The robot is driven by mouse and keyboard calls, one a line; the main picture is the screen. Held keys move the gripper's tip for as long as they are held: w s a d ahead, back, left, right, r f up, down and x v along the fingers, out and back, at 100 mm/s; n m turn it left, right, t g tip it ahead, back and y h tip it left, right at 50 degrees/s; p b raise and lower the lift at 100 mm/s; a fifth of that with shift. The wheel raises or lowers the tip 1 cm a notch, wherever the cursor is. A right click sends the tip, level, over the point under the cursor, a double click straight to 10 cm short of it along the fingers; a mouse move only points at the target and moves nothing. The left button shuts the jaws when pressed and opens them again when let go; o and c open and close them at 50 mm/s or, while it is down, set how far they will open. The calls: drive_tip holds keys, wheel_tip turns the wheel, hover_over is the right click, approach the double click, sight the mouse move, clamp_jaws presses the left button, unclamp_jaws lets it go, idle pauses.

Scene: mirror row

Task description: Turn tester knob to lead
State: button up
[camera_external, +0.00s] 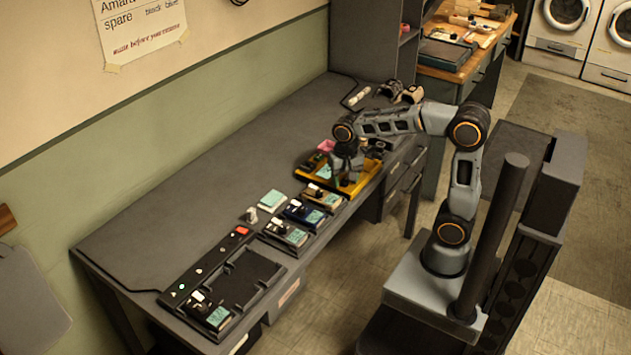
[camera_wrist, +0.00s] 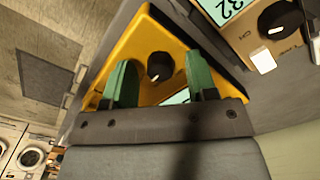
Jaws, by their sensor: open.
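The yellow tester (camera_external: 352,186) lies near the front edge of the grey bench, at the far right of a row of small boxes. In the wrist view the yellow tester (camera_wrist: 148,40) fills the middle, and its round black knob (camera_wrist: 160,66) with a white pointer mark sits between my green fingers. My gripper (camera_wrist: 163,78) is open, with one finger on each side of the knob and apart from it. In the external view my gripper (camera_external: 345,172) is over the tester and hides its knob. The tester's labels cannot be read.
A tan box (camera_external: 322,197) with a black knob stands close beside the tester; it shows at the wrist view's top right (camera_wrist: 262,40). A blue box (camera_external: 304,213) and others follow. A black tray (camera_external: 240,280) lies farther left.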

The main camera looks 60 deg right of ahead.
wheel_tip(320, 180, up, 14)
drive_tip(key=p, duration=0.3)
idle(0.4)
wheel_tip(320, 180, up, 4)
drive_tip(key=p, duration=0.6)
drive_tip(key=m+p, duration=0.1)
drive_tip(key=p, duration=0.6)
hover_over(345, 180)
wheel_tip(345, 180, down, 5)
wheel_tip(345, 180, down, 13)
drive_tip(key=shift+b, duration=0.45)
